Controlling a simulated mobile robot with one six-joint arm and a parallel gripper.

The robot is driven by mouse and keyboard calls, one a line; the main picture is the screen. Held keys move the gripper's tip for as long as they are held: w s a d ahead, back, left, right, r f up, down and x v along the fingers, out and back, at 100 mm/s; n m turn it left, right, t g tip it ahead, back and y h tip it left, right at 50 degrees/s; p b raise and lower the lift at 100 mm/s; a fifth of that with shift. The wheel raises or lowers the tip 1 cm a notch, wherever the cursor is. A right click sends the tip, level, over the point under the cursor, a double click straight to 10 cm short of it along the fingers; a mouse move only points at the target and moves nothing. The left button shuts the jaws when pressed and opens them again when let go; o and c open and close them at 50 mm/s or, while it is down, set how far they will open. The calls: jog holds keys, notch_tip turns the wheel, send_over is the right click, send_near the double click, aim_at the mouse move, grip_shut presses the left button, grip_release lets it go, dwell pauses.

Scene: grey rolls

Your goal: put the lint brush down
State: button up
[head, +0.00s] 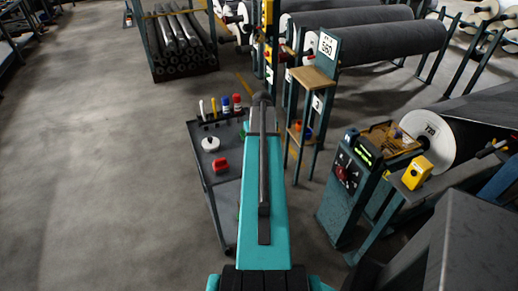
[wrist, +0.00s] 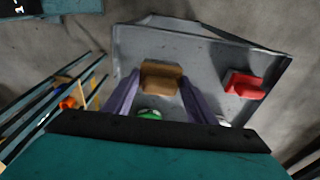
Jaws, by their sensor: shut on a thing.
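In the wrist view my gripper (wrist: 160,88) has its two purple-grey fingers shut on a brown block, which I take to be the lint brush (wrist: 161,77). The brush is over the grey top of a cart (wrist: 215,58); I cannot tell whether it touches the surface. In the head view the same cart (head: 228,165) stands left of my arm. There my arm hides the brush and the gripper.
A red object (wrist: 243,84) lies right of the brush on the cart; a green round thing (wrist: 150,113) shows between the fingers. The head view shows several bottles (head: 225,104) at the cart's back and a white roll (head: 210,144). A control post (head: 348,185) stands right.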

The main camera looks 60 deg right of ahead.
jog(key=shift+w+d, duration=0.4)
jog(key=shift+d, duration=0.1)
jog(key=shift+f, duration=0.2)
jog(key=shift+f+p, duration=0.95)
jog(key=shift+f, duration=0.65)
jog(key=shift+f, duration=0.2)
jog(key=o, duration=1.2)
jog(key=shift+r, duration=0.15)
jog(key=shift+s+a+r+b, duration=0.2)
jog(key=shift+r+b, duration=0.45)
jog(key=shift+r, duration=1.35)
jog(key=shift+s+a+r+b, duration=0.1)
jog(key=shift+s+r+b, duration=0.35)
jog(key=shift+r, duration=1.55)
jog(key=shift+a+r+b, duration=0.15)
jog(key=shift+r+b, duration=0.65)
jog(key=shift+r, duration=1.2)
